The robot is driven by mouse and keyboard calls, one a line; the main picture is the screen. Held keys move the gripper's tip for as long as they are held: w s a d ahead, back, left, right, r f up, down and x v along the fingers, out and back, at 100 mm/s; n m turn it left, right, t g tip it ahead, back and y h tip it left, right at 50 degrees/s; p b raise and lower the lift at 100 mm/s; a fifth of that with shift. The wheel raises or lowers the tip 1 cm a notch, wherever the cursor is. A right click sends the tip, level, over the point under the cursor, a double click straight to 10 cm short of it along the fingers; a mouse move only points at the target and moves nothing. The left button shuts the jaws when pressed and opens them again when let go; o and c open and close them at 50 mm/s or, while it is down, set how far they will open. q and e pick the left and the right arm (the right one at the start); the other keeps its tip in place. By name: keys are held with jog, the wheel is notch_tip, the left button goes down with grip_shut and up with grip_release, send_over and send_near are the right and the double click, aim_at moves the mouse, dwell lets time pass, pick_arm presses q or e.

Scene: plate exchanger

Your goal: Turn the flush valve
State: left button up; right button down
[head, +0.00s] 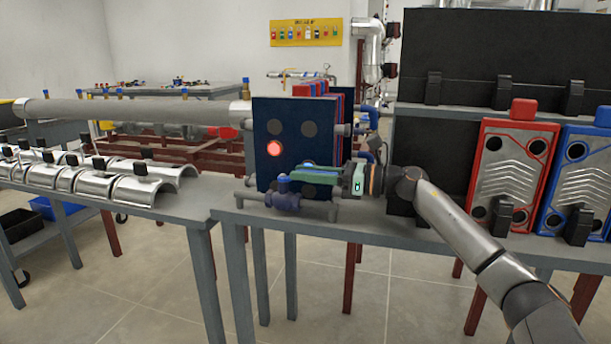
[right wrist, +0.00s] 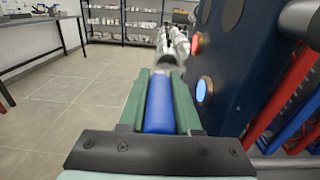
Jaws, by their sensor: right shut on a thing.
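The flush valve (head: 284,199) is a blue valve on the grey pipe low in front of the dark blue plate exchanger (head: 262,125). My right gripper (head: 297,171) reaches in from the right, its green fingers level across the exchanger's lower front. In the right wrist view its fingers (right wrist: 161,76) are shut on the blue valve handle (right wrist: 160,104), a long blue bar lying lengthwise between them. The fingers hide part of the handle in the head view. My left gripper is not in view.
A red light (head: 274,148) glows on the exchanger's front. A red plate (head: 512,175) and a blue plate (head: 582,180) stand at the right. Silver half-shells (head: 150,186) lie on the left table. The floor in front is clear.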

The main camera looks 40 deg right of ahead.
jog(key=shift+r, duration=0.1)
jog(key=c, duration=0.6)
grip_release()
jog(key=shift+s+d, duration=0.3)
jog(key=shift+b+v, duration=1.2)
jog(key=shift+v, duration=4.6)
jog(key=shift+a, duration=0.1)
